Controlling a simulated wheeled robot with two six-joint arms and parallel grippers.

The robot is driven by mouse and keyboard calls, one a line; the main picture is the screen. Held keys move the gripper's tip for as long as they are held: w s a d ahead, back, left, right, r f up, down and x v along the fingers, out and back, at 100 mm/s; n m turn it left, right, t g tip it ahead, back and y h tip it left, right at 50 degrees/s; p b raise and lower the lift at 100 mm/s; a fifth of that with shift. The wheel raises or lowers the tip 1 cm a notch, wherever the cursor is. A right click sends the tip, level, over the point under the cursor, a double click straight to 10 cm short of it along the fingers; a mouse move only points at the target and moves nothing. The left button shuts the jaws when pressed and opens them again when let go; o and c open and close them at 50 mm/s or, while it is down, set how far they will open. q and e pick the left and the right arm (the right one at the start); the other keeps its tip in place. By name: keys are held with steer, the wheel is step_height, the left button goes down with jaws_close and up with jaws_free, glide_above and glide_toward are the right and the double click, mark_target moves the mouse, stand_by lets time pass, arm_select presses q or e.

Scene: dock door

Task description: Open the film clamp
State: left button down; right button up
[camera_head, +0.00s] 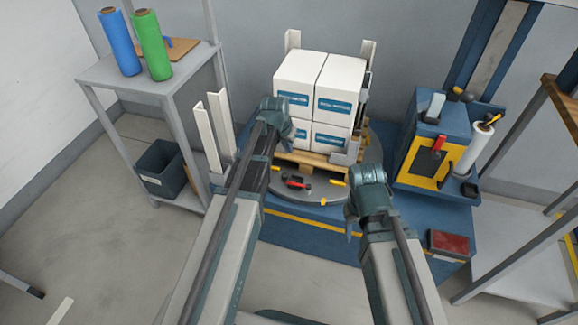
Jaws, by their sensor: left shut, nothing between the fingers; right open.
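A small red-and-black clamp-like part (296,182), probably the film clamp, sits on the front of the grey round turntable (310,195). Whether its jaw is open or shut is too small to tell. My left gripper (283,118) is shut and empty, in front of the left side of the white boxes in the picture, above and left of the red-and-black part. My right gripper (366,190) is open and empty, to the right of that part, near the turntable's right front edge. The fingertips of both are partly hidden by their own wrists.
White boxes (340,88) stand on a wooden pallet (305,158) on the turntable. The blue machine (425,120) with a yellow panel and white film roll (474,147) stands right. A red box (447,243) lies on the blue base. A shelf (150,78) holds blue and green rolls.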

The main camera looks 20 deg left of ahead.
mark_target(292, 160)
arm_select(q)
steer(key=shift+f, duration=0.1)
stand_by(0.3)
steer(key=b+x, duration=1)
steer(key=shift+f, duration=0.15)
steer(key=s, duration=0.4)
steer(key=shift+a, duration=0.35)
